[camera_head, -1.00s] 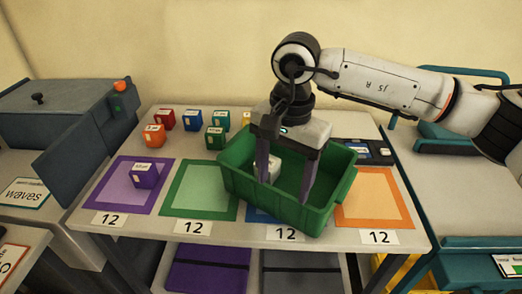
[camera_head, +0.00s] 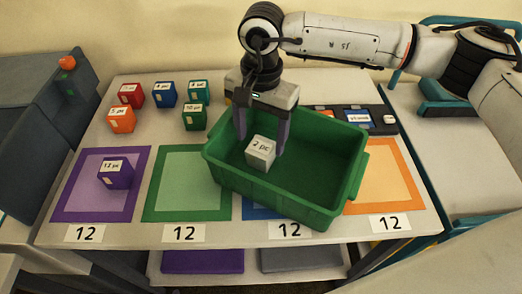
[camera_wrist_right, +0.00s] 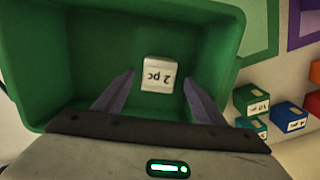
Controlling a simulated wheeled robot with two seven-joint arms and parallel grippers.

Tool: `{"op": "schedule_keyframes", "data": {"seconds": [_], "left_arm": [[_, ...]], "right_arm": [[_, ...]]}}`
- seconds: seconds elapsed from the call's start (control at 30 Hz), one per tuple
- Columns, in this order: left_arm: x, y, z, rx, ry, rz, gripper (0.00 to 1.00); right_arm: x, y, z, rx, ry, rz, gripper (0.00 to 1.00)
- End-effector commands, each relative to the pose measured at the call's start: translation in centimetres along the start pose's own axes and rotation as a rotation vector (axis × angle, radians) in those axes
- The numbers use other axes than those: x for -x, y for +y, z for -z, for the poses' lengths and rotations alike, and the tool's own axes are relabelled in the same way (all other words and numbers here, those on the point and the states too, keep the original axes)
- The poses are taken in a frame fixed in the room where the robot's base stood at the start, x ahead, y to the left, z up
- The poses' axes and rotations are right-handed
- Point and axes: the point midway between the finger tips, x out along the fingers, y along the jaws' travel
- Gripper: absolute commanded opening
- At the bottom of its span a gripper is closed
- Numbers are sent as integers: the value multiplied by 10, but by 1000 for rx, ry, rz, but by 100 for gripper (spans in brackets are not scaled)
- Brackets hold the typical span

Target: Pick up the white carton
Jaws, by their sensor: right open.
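The white carton (camera_head: 260,153), labelled "2 pc", is inside the green crate (camera_head: 335,208), towards its left part. In the right wrist view the carton (camera_wrist_right: 160,73) lies ahead of and between the spread fingers. My right gripper (camera_head: 260,145) is open, with its two purple-grey fingers reaching into the crate behind the carton. In the right wrist view the gripper (camera_wrist_right: 160,85) has a clear gap on each side of the carton. My left gripper is in neither view.
Several small coloured cartons, one of them orange (camera_head: 121,119), stand at the back left. A purple carton (camera_head: 116,174) stands on the purple mat (camera_head: 70,200). A dark device (camera_head: 358,118) lies behind the crate. The green mat (camera_head: 170,204) is bare.

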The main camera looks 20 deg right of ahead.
Motion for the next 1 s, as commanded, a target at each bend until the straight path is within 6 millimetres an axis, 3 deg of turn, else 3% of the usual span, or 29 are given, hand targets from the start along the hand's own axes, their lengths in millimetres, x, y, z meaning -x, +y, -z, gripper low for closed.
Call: {"op": "schedule_keyframes", "data": {"seconds": [0.23,0.53,0.8,1.0], "left_arm": [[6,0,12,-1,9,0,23],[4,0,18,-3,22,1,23],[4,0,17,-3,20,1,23],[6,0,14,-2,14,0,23]], "right_arm": [[-35,3,1,-1,-2,-3,64],[-41,3,1,0,0,-1,64],[-41,3,1,0,0,-1,20],[-40,2,1,-1,0,0,17]]}}
